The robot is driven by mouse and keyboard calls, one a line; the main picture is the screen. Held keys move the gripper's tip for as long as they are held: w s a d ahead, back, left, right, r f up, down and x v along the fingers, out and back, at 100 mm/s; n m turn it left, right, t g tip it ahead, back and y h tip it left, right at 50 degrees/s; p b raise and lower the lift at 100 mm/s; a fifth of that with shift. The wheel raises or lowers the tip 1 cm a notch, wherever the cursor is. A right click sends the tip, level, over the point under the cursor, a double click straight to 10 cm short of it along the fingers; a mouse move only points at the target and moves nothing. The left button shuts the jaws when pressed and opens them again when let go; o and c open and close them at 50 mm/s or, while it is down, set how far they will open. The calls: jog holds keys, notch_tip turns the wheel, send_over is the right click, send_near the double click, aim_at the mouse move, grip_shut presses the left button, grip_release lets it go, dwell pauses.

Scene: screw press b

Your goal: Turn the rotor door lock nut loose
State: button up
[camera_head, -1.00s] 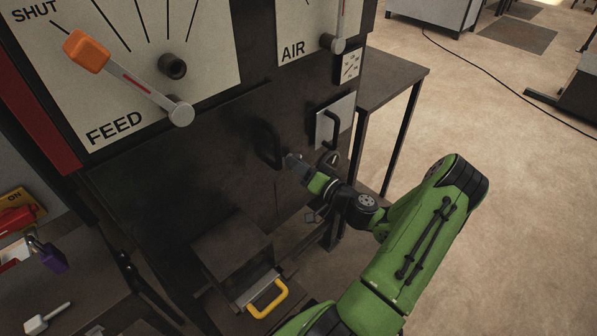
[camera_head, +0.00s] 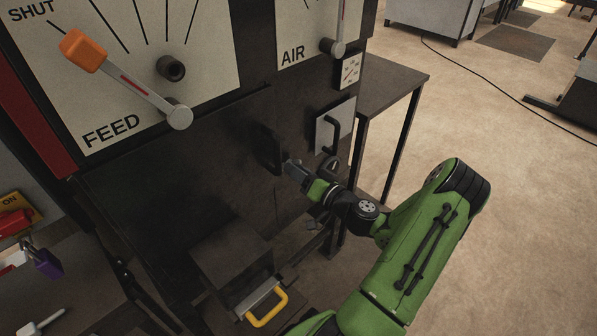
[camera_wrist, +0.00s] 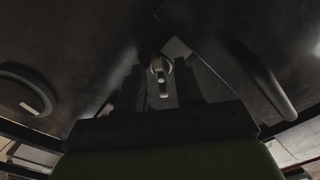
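The dark press door (camera_head: 200,190) fills the middle of the head view and has a black bar handle (camera_head: 268,150). My gripper (camera_head: 292,170) is at the door's right part, just right of and below this handle. In the wrist view my gripper (camera_wrist: 163,88) has its two dark fingers apart. A small pale metal piece, seemingly the lock nut (camera_wrist: 160,68), shows between the fingertips. I cannot tell whether the fingers touch it. The nut is hidden behind my gripper in the head view. The bar handle also shows at the right of the wrist view (camera_wrist: 265,88).
A FEED lever (camera_head: 125,78) and an AIR lever (camera_head: 338,35) are above. A light plate with a black handle (camera_head: 333,128) is right of the door. A yellow handle (camera_head: 267,305) is below. A side table (camera_head: 395,75) stands at the right; the floor beyond is open.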

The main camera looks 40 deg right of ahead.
jog(key=s+p, duration=0.2)
jog(key=s, duration=1.3)
jog(key=shift+s+d, duration=0.25)
jog(key=shift+s, duration=0.1)
